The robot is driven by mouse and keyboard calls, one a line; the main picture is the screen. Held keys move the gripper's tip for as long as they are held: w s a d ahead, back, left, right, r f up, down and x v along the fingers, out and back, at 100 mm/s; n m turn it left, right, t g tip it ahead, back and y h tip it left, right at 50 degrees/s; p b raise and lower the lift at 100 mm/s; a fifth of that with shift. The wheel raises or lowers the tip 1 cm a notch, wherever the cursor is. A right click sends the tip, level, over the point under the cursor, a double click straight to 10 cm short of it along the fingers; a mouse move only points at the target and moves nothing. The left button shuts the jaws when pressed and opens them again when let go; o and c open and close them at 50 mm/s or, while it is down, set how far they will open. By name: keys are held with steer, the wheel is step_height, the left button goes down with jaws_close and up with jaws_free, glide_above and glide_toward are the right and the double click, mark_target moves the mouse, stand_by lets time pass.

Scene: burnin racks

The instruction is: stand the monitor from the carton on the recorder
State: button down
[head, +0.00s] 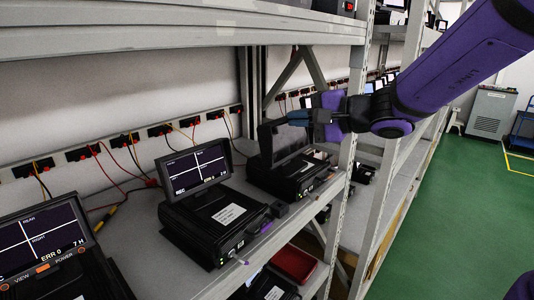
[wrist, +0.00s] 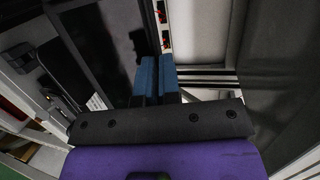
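A monitor (head: 283,140) with a dark screen stands upright, leaning back slightly, at the rear of a black recorder (head: 290,179) on the shelf. I cannot tell whether it rests fully on the recorder. My gripper (head: 299,117) is at the monitor's upper right corner, its blue fingertips overlapping that corner in the head view. In the wrist view my gripper's two blue fingers (wrist: 157,76) are close together with a narrow gap, beside a large dark panel (wrist: 105,35). Whether the monitor's edge is between them is not clear. No carton can be made out.
A nearer recorder (head: 215,218) carries a lit monitor (head: 195,170), and another lit monitor (head: 45,240) stands at the left. Wires and sockets line the back wall. A grey rack post (head: 343,185) stands right of the recorder, and an upper shelf (head: 180,35) hangs above. A red tray (head: 293,263) sits below.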

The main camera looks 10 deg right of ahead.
steer(key=w+d+f, duration=0.1)
steer(key=w+f, duration=0.1)
steer(key=w, duration=0.6)
steer(key=w+d+f, duration=0.2)
steer(key=w, duration=0.5)
steer(key=shift+w+f, duration=0.4)
steer(key=shift+d+f, duration=0.1)
steer(key=shift+f, duration=0.1)
steer(key=c, duration=1.3)
jaws_free()
steer(key=shift+c, duration=0.2)
steer(key=shift+r, duration=0.1)
